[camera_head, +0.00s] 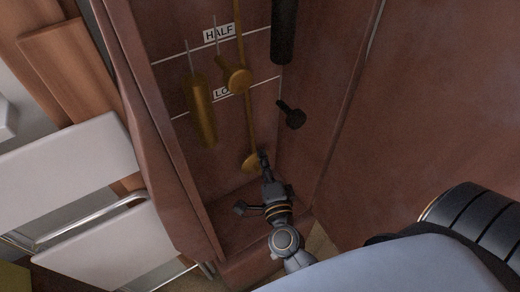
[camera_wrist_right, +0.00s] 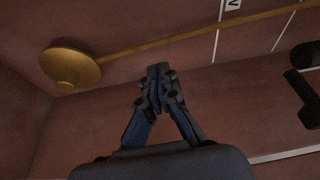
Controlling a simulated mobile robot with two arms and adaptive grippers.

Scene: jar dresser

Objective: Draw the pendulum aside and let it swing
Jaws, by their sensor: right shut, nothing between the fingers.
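The pendulum is a thin brass rod with a round brass bob (camera_head: 251,162) at its lower end, hanging inside the tall brown clock case. The bob also shows at the upper left of the right wrist view (camera_wrist_right: 70,66), with the rod running from it to the upper right. My right gripper (camera_head: 264,158) is shut and empty, at the right side of the bob in the head view. In the wrist view its fingertips (camera_wrist_right: 160,72) are together, below the rod and right of the bob; I cannot tell whether they touch the pendulum. My left gripper is not in view.
A brass weight (camera_head: 202,112) hangs left of the rod, another brass piece (camera_head: 235,79) above, and a dark cylinder (camera_head: 284,30) at upper right. A black knob (camera_head: 293,116) juts out at right.

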